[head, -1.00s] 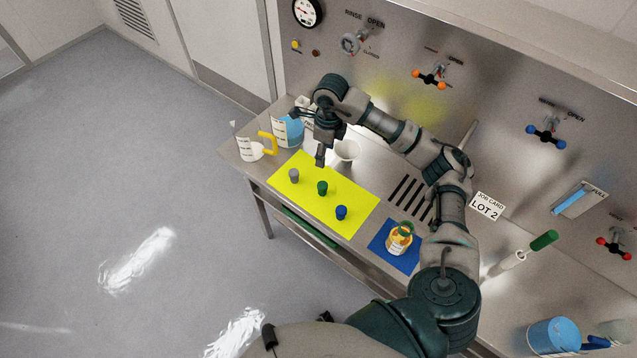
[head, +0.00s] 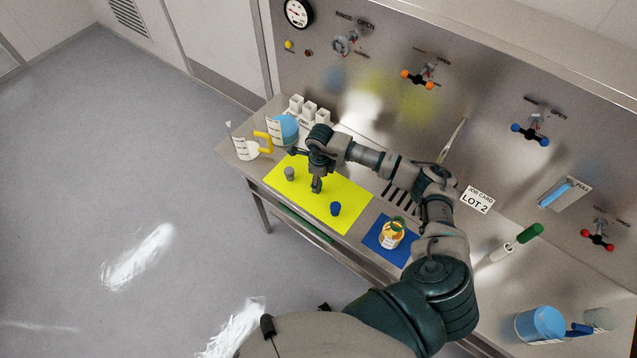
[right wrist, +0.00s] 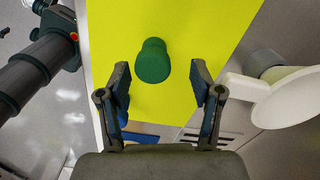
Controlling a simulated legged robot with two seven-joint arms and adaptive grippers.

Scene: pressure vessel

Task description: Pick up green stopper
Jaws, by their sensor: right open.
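The green stopper (right wrist: 153,62) stands on the yellow mat (right wrist: 200,25) in the right wrist view, between and just beyond the fingertips of my right gripper (right wrist: 160,78). The gripper is open, with a finger on each side and clear gaps to the stopper. In the head view my right gripper (head: 316,188) is low over the yellow mat (head: 345,188) and hides the green stopper. A grey stopper (head: 290,173) stands to its left and a blue stopper (head: 335,209) to its lower right. My left gripper is not in view.
A white funnel-like cup (right wrist: 288,97) is close to the right finger in the wrist view. A jug with a yellow handle (head: 245,147) and a blue beaker (head: 282,130) stand at the bench's left end. A bottle (head: 393,234) stands on a blue mat (head: 374,241).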

